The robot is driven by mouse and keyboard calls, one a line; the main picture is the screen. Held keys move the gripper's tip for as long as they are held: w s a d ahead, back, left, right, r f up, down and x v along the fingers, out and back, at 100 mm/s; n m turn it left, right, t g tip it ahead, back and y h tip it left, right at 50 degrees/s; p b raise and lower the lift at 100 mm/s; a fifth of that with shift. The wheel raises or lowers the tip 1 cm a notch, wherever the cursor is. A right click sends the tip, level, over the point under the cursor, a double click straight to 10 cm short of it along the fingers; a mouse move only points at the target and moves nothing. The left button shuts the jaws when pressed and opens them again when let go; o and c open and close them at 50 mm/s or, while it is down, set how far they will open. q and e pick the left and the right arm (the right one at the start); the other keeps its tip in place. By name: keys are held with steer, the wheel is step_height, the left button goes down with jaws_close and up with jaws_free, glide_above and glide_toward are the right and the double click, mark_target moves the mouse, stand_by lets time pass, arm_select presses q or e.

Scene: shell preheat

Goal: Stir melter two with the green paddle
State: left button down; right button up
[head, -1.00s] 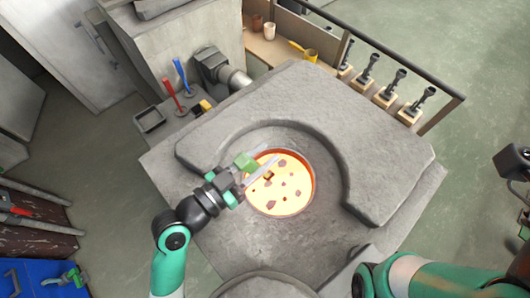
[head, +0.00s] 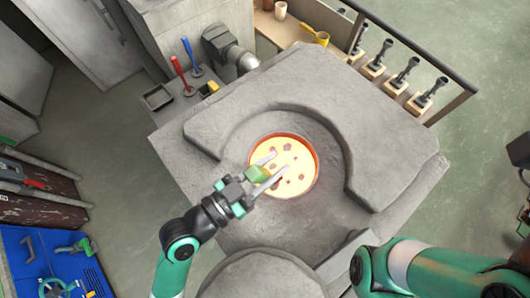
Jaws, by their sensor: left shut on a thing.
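My left gripper (head: 266,168) is shut on the green paddle (head: 258,174), of which a green block shows between the fingers. The gripper is over the left edge of a round melter opening (head: 297,182) with a glowing orange rim. Inside is a pale yellow melt with several dark reddish lumps. The paddle's lower end is hidden, so I cannot tell whether it touches the melt. No number shows on the melter. My right arm comes in at the lower right, but its gripper is not in view.
The melter sits in a grey stone block (head: 400,160) with a raised curved wall. A red-handled tool (head: 180,70) and a blue-handled tool (head: 189,52) stand on a ledge behind. A yellow ladle (head: 318,37) lies on a shelf at the back. Several dark-handled tools (head: 405,70) line the right rail.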

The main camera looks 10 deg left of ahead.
arm_select(q)
steer(key=w+d, duration=0.2)
steer(key=d, duration=0.1)
steer(key=shift+w+d, duration=0.2)
stand_by(0.3)
steer(key=w, duration=0.2)
steer(key=w+a+b, duration=0.1)
steer(key=w, duration=0.1)
steer(key=shift+a, duration=0.2)
